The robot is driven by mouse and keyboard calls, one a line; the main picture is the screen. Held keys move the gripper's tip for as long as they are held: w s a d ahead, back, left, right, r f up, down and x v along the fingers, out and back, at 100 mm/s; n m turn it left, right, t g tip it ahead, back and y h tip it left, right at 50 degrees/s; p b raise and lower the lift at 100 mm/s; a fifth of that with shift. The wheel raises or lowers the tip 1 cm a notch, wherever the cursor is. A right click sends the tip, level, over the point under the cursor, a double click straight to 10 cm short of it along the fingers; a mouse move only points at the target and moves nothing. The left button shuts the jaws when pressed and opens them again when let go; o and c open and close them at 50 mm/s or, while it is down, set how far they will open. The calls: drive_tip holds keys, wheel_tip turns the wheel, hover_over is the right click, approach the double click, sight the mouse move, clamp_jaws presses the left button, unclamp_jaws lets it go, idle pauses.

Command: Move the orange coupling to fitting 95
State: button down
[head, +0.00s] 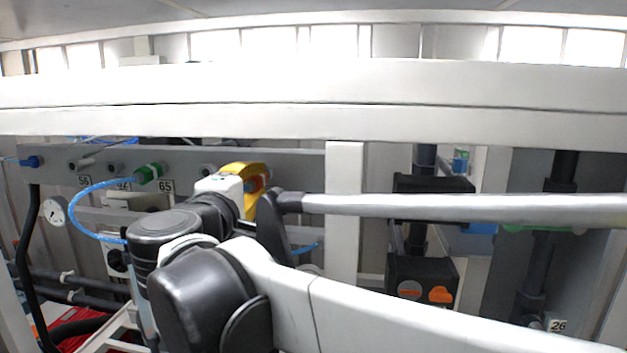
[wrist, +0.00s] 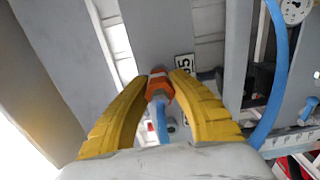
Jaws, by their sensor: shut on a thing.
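The orange coupling (wrist: 160,88) is between the two yellow fingers of my gripper (wrist: 160,76) in the wrist view. My gripper is shut on it. A blue hose (wrist: 162,122) runs from the coupling back between the fingers. A number label (wrist: 184,66) shows just beyond the right fingertip; it is partly cut off and seems to read 95. In the head view my gripper (head: 244,174) is at the grey rail, and a bit of the orange coupling (head: 256,184) shows beside the yellow finger. I cannot tell whether the coupling touches a fitting; the fingers hide that area.
The grey rail (head: 290,170) carries fittings labelled 56, 62 and 65. A green coupling (head: 150,172) with a looping blue hose (head: 80,203) sits above the labels. A blue coupling (head: 33,161) is at the far left. A white post (head: 345,210) stands right of my gripper.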

drive_tip(key=shift+w, duration=0.5)
drive_tip(key=c, duration=1.2)
unclamp_jaws()
drive_tip(key=s, duration=0.8)
drive_tip(key=s+a, duration=0.1)
drive_tip(key=s, duration=0.3)
